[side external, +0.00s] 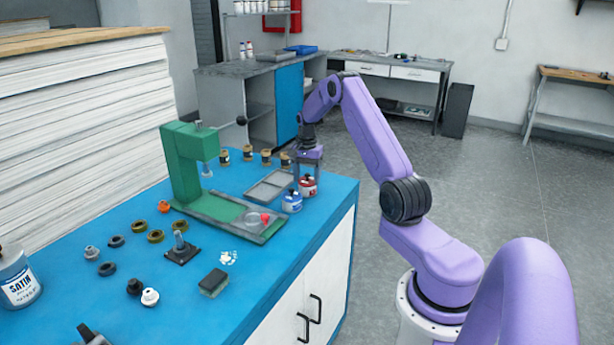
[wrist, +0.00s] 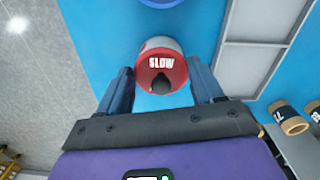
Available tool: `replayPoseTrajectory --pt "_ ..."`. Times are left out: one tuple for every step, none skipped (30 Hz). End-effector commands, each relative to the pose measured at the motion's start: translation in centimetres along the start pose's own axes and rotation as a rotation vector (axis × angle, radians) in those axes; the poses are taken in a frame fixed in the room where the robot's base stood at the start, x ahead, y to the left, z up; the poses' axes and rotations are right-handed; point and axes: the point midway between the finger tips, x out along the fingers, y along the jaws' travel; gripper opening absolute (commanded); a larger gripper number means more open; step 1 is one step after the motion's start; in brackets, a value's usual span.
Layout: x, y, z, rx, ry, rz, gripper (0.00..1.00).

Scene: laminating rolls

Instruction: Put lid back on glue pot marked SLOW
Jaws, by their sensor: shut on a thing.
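The glue pot (side external: 307,187) with red and white colouring stands near the right edge of the blue bench; its pale rim shows beyond the red lid in the wrist view (wrist: 160,42). The red lid (wrist: 149,74) carries the word SLOW and has a black knob pointing back toward my wrist. My gripper (wrist: 160,75) points down with one finger on each side of the lid, shut on it. In the side view my gripper (side external: 306,171) is right above the pot. I cannot tell whether the lid is fully seated.
A blue-and-white pot (side external: 292,203) stands close in front of the red one. A grey tray (side external: 268,187) and green press (side external: 185,165) are to the left. Several small labelled jars (side external: 266,155) stand behind. A sponge block (side external: 212,282) and loose rings lie nearer the front.

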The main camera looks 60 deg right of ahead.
Motion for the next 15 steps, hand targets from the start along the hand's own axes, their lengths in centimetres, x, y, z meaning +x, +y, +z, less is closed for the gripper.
replayPoseTrajectory --pt "0.00 -0.04 0.01 -0.001 0.000 0.000 0.37" --pt "0.00 -0.04 0.01 -0.001 0.000 0.000 0.37" --pt "0.00 -0.03 0.00 -0.001 0.000 0.000 0.37" --pt "-0.01 -0.03 0.00 -0.001 0.001 0.000 0.37" --pt "-0.01 -0.03 0.00 0.000 0.001 0.000 0.37" --pt "-0.01 -0.02 -0.01 0.000 0.001 0.000 0.37" --pt "-0.01 -0.02 -0.01 0.000 0.001 0.000 0.37" --pt "-0.01 -0.02 -0.01 0.000 0.001 0.000 0.37" --pt "-0.01 -0.01 -0.01 0.000 0.001 0.000 0.76" --pt "-0.01 -0.01 -0.02 0.000 0.001 0.000 0.86" --pt "-0.01 -0.01 -0.02 0.000 0.000 0.000 0.95" --pt "-0.01 -0.01 -0.02 0.000 0.000 0.000 0.96" --pt "-0.01 -0.01 -0.02 0.000 0.000 0.000 0.96" --pt "0.00 0.00 -0.02 0.000 0.000 0.000 0.96" --pt "0.00 0.00 -0.02 0.000 0.000 0.000 0.96"
